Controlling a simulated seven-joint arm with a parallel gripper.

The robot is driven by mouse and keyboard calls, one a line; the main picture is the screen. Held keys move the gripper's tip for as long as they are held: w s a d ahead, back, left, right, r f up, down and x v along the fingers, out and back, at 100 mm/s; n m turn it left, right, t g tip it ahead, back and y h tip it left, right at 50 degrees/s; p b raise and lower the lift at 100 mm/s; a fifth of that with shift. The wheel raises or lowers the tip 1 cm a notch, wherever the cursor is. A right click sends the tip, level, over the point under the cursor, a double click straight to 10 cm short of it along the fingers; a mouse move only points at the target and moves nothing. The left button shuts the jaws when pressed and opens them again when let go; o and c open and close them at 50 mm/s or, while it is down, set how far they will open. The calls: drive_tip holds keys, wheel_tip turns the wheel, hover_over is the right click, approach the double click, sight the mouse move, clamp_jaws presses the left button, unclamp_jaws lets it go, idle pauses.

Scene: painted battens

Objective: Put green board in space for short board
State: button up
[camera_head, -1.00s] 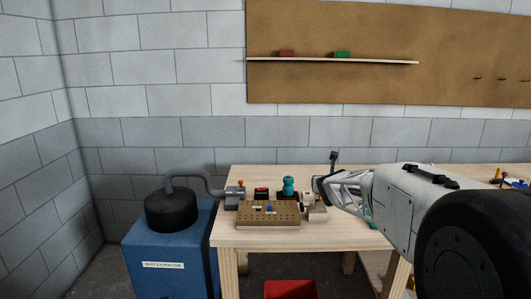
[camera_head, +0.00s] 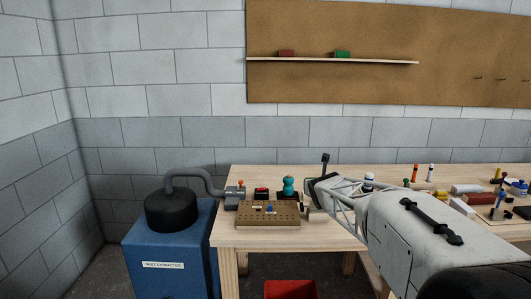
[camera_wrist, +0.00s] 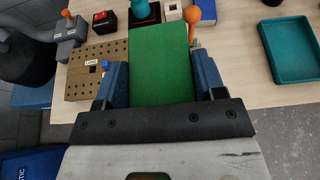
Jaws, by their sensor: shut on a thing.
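The green board (camera_wrist: 160,62) is held in my gripper (camera_wrist: 165,85), between its two blue-padded fingers in the wrist view. It points away from the wrist, over the bench. The held board is hidden there. I cannot make out a space marked for a short board.
A red-topped switch box (camera_wrist: 104,21), a grey device with an orange knob (camera_wrist: 66,38) and a teal object (camera_head: 289,186) stand behind the block. A teal tray (camera_wrist: 291,79) lies to the right. The dust extractor (camera_head: 168,250) stands left of the bench.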

drive_tip(key=shift+f, duration=0.1)
drive_tip(key=shift+s+a+f, duration=0.2)
drive_tip(key=shift+a+f, duration=0.1)
drive_tip(key=shift+f, duration=0.25)
drive_tip(key=shift+s+a+f, duration=0.2)
drive_tip(key=shift+a+f, duration=0.05)
drive_tip(key=shift+f, duration=0.3)
drive_tip(key=shift+s+a+f, duration=0.2)
drive_tip(key=shift+a+f, duration=0.1)
drive_tip(key=shift+f, duration=0.25)
drive_tip(key=s+a+f+n+y, duration=0.1)
drive_tip(key=s+a+f, duration=0.15)
drive_tip(key=f, duration=0.55)
drive_tip(key=s+a+f+n+y, duration=0.15)
drive_tip(key=s+f, duration=0.25)
drive_tip(key=f, duration=0.4)
drive_tip(key=s+a+f+n+y, duration=0.1)
drive_tip(key=s+a+f, duration=0.25)
drive_tip(key=f, duration=0.45)
drive_tip(key=w+d+f+n+g+y, duration=0.1)
drive_tip(key=w+d+f, duration=0.3)
drive_tip(key=f, duration=0.4)
drive_tip(key=w+d+f+n+y, duration=0.1)
drive_tip(key=w+d+f+y, duration=0.1)
drive_tip(key=w+d+f, duration=0.3)
drive_tip(key=shift+w+f+g, duration=0.4)
drive_tip(key=shift+w+f, duration=0.7)
drive_tip(key=shift+f, duration=0.95)
drive_tip(key=shift+d, duration=0.1)
idle(0.4)
